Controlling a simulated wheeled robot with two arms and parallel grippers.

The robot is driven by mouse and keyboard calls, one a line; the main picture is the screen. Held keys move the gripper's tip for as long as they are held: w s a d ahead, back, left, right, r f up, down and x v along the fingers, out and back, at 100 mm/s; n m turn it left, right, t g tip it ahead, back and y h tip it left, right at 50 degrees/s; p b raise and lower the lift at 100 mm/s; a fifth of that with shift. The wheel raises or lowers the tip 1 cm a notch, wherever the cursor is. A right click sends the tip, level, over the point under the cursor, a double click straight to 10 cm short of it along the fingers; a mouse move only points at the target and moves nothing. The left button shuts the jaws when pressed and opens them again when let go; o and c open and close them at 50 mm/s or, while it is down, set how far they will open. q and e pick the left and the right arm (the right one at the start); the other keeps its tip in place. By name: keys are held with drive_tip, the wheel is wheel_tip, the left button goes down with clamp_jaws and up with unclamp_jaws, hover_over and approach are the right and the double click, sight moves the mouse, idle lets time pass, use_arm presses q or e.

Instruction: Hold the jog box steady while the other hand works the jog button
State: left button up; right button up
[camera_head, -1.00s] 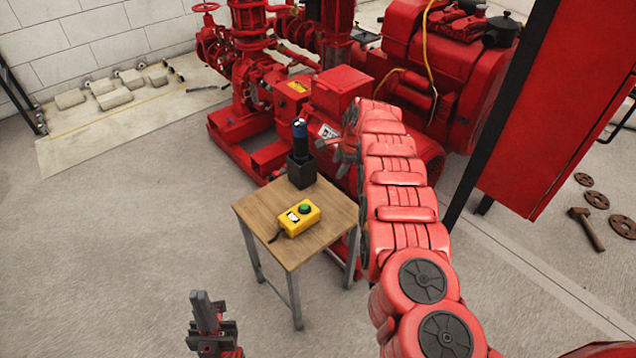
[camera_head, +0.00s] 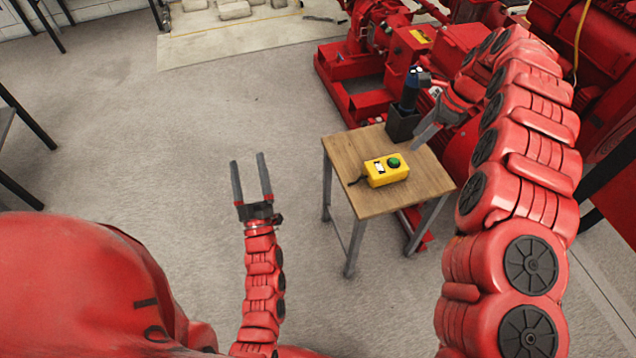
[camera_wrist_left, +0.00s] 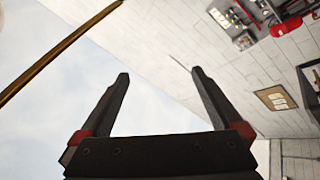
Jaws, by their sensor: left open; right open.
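The yellow jog box (camera_head: 375,178) with a green button (camera_head: 394,162) lies on a small wooden table (camera_head: 378,205). A short dark cable comes from its left side. My left gripper (camera_head: 250,172) is open and empty, left of the table and apart from it. In the left wrist view, the open fingers (camera_wrist_left: 160,95) have nothing between them. My right gripper (camera_head: 425,133) is over the table's back right part, beside the black holder, and does not touch the jog box. Its fingers are partly hidden by the angle.
A black holder (camera_head: 402,124) with a dark blue-topped tool (camera_head: 411,90) stands at the table's back edge. Red pump machinery (camera_head: 362,90) stands behind the table. The floor left of the table is clear. A dark-legged table (camera_head: 8,150) stands at the far left.

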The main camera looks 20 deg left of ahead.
use_arm(q)
drive_tip(key=w+a+f+n+g+h, duration=0.1)
drive_tip(key=w+a+f+n+g, duration=0.15)
drive_tip(key=f, duration=0.45)
drive_tip(key=w+a+f+n+g+h, duration=0.2)
drive_tip(key=a+f+n+g, duration=0.15)
drive_tip(key=f, duration=0.35)
drive_tip(key=n+g+h, duration=0.5)
drive_tip(key=h, duration=1.9)
approach(379, 167)
drive_tip(key=x, duration=1)
